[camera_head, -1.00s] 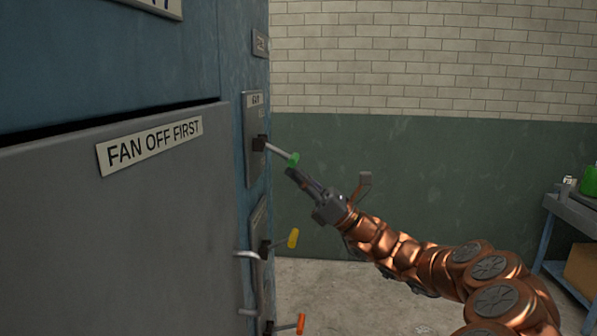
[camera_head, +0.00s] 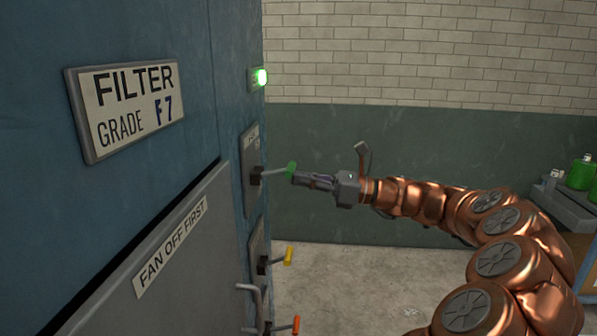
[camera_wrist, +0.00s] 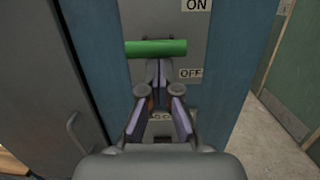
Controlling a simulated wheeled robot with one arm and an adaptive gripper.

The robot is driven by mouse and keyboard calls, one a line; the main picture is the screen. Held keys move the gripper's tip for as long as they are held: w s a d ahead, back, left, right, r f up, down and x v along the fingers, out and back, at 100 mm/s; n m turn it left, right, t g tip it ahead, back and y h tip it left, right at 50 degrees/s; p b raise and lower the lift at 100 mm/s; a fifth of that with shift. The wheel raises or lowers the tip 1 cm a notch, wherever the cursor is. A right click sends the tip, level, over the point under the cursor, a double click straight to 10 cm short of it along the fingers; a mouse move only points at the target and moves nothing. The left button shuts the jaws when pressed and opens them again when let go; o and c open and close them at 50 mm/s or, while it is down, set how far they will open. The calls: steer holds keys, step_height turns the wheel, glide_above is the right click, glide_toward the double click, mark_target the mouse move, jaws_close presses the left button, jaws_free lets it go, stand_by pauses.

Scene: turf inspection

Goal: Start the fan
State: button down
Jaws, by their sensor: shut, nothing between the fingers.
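The fan lever, with a grey arm and a green handle (camera_head: 291,168), sticks out from a plate (camera_head: 250,150) on the side of the blue cabinet. In the head view it tilts slightly upward from its pivot. In the wrist view the green handle (camera_wrist: 156,48) lies across the plate, between the ON label (camera_wrist: 196,4) and the OFF label (camera_wrist: 190,74). My gripper (camera_head: 298,178) is shut and empty, its tips right at the handle's underside; I cannot tell whether they touch. A small lamp (camera_head: 260,77) above the plate glows green.
Below are a yellow-handled lever (camera_head: 287,256) and an orange-handled lever (camera_head: 294,325). The grey door (camera_head: 170,290) with a handle carries a "FAN OFF FIRST" label. A bench (camera_head: 570,205) with green containers stands at the right.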

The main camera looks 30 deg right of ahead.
steer(key=shift+w+a+r+p, duration=0.1)
steer(key=shift+a+r+p, duration=0.05)
steer(key=shift+r+p, duration=1.5)
steer(key=s+d+r+p, duration=0.2)
steer(key=s+d, duration=0.3)
steer(key=d, duration=0.3)
steer(key=shift+s+p, duration=0.25)
steer(key=shift+p, duration=0.1)
